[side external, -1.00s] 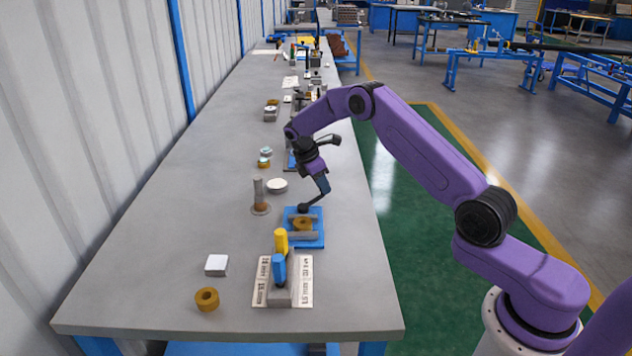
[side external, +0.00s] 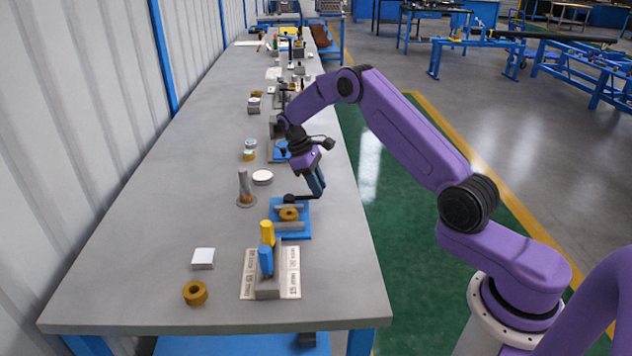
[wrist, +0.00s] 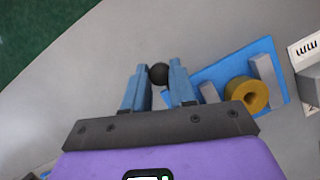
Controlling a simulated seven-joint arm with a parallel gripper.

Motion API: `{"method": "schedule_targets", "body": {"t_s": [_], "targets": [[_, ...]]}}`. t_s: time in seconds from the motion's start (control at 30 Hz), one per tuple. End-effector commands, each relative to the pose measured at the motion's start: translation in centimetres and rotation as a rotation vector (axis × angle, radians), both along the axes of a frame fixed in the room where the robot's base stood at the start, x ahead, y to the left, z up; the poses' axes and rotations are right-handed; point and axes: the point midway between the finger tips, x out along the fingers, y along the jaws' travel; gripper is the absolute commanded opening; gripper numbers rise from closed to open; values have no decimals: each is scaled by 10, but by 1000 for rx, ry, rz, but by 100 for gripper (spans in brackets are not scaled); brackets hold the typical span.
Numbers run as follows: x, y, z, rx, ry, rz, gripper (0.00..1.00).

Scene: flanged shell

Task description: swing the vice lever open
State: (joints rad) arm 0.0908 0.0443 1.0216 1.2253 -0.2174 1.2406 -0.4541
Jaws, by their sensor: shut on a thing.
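The vice (side external: 306,220) is a blue base with grey jaws, and a brass-coloured ring (side external: 289,214) sits between the jaws. Its dark lever (side external: 304,197) runs from a black hub (side external: 289,198) at the vice's far end out to the right, to my fingertips. My gripper (side external: 318,194) is shut on the lever's end, low beside the vice. In the wrist view a black ball knob (wrist: 158,74) shows between the two blue fingers of my gripper (wrist: 159,67). The vice (wrist: 272,50) and ring (wrist: 247,94) lie to the right there; the lever's shaft is hidden.
A grey block with a yellow handle (side external: 267,233) and a blue handle (side external: 266,261) stands on a printed sheet (side external: 292,273) in front of the vice. A post (side external: 245,186) and white disc (side external: 262,177) stand left. The table's right edge is close.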

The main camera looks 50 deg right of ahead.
Motion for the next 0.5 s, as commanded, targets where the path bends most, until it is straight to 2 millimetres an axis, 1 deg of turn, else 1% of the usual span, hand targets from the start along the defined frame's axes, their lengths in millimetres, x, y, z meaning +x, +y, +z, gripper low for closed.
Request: {"method": "schedule_targets", "body": {"t_s": [0.2, 0.5], "targets": [[-1, 4, 1, 1, -4, -41, 0], [-2, 5, 1, 2, -4, -50, 0]]}}
